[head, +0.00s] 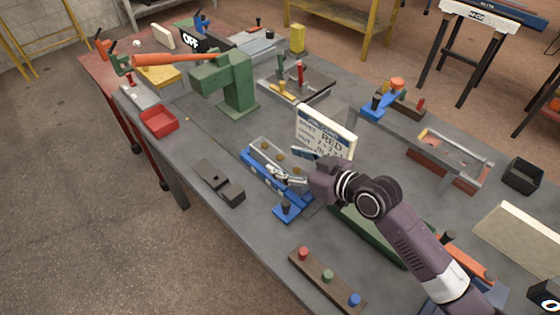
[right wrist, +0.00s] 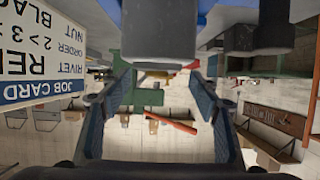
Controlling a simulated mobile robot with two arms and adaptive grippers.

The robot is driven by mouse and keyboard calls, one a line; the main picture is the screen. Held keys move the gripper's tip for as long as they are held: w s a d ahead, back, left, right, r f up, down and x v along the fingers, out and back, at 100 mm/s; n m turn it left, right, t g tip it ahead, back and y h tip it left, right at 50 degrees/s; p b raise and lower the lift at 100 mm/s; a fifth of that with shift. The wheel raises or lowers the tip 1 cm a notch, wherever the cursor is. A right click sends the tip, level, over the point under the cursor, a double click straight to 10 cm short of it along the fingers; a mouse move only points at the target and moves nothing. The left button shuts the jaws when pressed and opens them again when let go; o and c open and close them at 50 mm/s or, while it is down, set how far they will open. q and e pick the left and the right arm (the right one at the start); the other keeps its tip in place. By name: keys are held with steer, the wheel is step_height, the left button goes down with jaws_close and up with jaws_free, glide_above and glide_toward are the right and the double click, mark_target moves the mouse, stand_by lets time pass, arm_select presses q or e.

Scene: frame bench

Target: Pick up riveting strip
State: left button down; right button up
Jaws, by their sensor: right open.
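A grey metal strip with brass-coloured round studs (head: 265,152) lies in a blue fixture (head: 256,177) near the middle of the bench in the head view; I take it to be the riveting strip. My right gripper (head: 288,166) is at the right end of this fixture and hides part of it. Its two fingers stand wide apart in the right wrist view (right wrist: 160,112), with nothing held between them. I cannot tell whether it touches the strip. My left gripper is not in view.
A white job card (head: 325,138) stands just behind my right gripper. A green press with an orange lever (head: 235,82) is further back. A dark block (head: 218,183) and a brown strip with coloured pegs (head: 327,280) lie nearer the front edge. A red tray (head: 158,121) is at left.

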mark_target(279, 157)
steer(key=x, duration=0.3)
steer(key=shift+w+f+p, duration=0.3)
steer(key=shift+p, duration=0.05)
steer(key=shift+c, duration=0.6)
steer(key=c, duration=0.5)
jaws_close()
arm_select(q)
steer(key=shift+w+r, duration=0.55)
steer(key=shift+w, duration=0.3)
arm_select(e)
steer(key=shift+r, duration=0.15)
